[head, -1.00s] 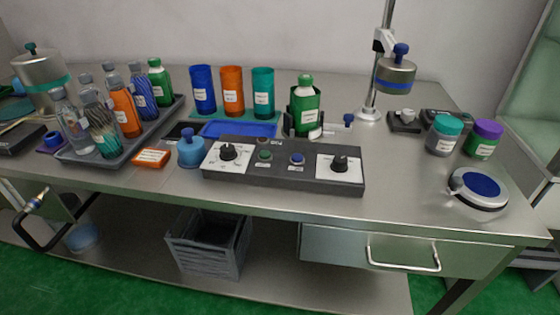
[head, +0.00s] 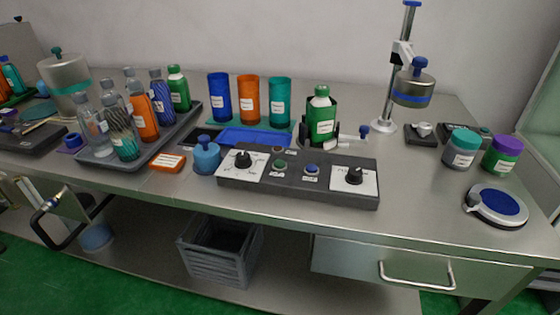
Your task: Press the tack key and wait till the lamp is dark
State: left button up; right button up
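A dark grey control box (head: 298,190) lies near the front edge of the bench. On its top are a green key (head: 281,164) and a blue key (head: 312,169); their labels are too small to read, so I cannot tell which is the tack key. A small round dark fitting (head: 279,150) sits behind the green key; it may be the lamp, and I see no clear glow. White dial plates with black knobs sit at the left (head: 243,160) and right (head: 354,176) of the box. Neither of my grippers is in view.
A green bottle (head: 321,118) stands in a dark holder behind the box. Blue, orange and teal sleeves (head: 249,99) stand farther back. A tray (head: 190,127) of bottles, a blue pot (head: 206,157) and an orange box (head: 168,162) are left. Jars and a round blue-topped device (head: 498,204) stand right.

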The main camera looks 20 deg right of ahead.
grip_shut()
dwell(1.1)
